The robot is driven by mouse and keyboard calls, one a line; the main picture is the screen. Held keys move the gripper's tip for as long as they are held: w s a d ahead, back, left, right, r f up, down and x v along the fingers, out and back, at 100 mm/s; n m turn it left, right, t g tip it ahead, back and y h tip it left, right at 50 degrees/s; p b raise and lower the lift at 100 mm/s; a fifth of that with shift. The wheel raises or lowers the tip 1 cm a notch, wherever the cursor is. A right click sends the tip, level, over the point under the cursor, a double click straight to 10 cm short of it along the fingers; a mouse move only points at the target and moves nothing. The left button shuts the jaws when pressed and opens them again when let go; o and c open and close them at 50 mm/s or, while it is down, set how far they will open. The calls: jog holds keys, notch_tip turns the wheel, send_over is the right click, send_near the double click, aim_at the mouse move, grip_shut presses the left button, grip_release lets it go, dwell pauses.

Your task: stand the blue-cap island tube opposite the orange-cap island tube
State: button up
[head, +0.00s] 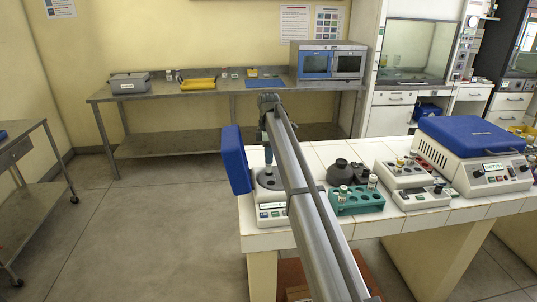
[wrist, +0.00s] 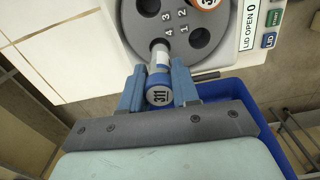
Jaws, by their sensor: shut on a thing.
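My gripper (wrist: 159,78) is shut on the blue-cap tube (wrist: 159,95), whose cap reads 311. The tube's pale body points away from the wrist camera, its far end at the rotor hole by number 4. I cannot tell how far it is in. The orange-cap tube (wrist: 206,3) sits in the hole by number 2, across the grey rotor (wrist: 183,56), cut by the top edge. The holes by 1 and 3 look empty. In the head view my gripper (head: 268,158) is above the small centrifuge (head: 272,214); my arm hides part of it.
The centrifuge's blue lid (head: 236,160) stands open on the left. A teal rack (head: 358,204) with tubes, a dark device (head: 347,172), a white block device (head: 405,174) and a blue-lidded machine (head: 470,140) stand to the right on the tiled bench (head: 325,152).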

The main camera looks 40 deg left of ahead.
jog(key=shift+f, duration=0.7)
jog(key=shift+f, duration=0.15)
jog(key=shift+f, duration=1.55)
jog(key=o, duration=1.4)
jog(key=shift+r, duration=0.1)
jog(key=shift+r, duration=3.65)
